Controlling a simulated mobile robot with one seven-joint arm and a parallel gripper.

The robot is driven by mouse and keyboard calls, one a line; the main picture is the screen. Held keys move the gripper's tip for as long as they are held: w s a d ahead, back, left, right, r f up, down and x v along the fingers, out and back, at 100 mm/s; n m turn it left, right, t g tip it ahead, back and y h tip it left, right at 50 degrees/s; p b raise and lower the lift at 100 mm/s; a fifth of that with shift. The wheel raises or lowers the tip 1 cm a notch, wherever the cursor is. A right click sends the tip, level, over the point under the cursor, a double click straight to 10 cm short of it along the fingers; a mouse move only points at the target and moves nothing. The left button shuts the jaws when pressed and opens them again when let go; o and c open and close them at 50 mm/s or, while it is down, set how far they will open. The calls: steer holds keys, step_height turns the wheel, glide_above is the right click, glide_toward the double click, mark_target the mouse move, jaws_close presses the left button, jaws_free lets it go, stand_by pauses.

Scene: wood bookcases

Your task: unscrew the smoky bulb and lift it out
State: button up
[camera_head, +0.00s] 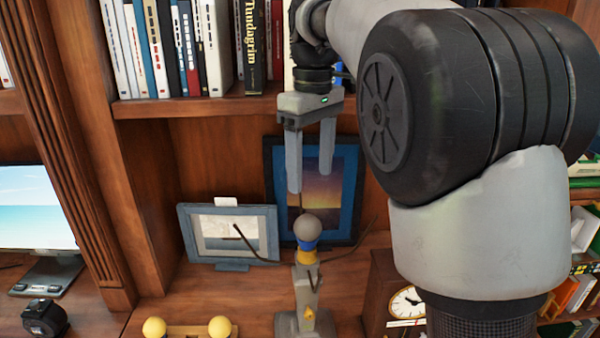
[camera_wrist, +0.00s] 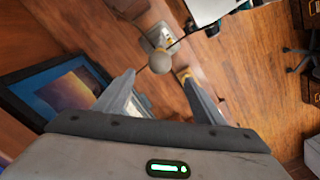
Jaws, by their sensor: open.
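The smoky bulb (camera_head: 306,229) is a grey globe seated upright on top of a grey stand (camera_head: 307,285), with a blue band and a yellow collar just under it. It also shows in the wrist view (camera_wrist: 160,62), beyond and between my fingers. My gripper (camera_head: 310,178) points down above the bulb, its two long grey fingers spread apart and empty. The fingertips are a little higher than the bulb and do not appear to touch it. The bulb's threads are hidden. In the wrist view my gripper (camera_wrist: 158,85) is also open.
Dark thin arms (camera_head: 350,245) stick out from the stand on both sides. Framed pictures (camera_head: 345,180) lean behind it. A book shelf (camera_head: 180,107) is overhead.

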mark_target(307, 239)
steer(key=f+b, duration=0.1)
steer(key=f, duration=0.4)
steer(key=f+b, duration=0.1)
steer(key=f, duration=0.5)
steer(key=f+b, duration=0.1)
steer(key=f, duration=0.5)
steer(key=shift+w+a+f, duration=0.15)
steer(key=shift+a+f, duration=0.1)
steer(key=shift+c, duration=0.3)
steer(key=c, duration=0.8)
steer(key=shift+o, duration=0.2)
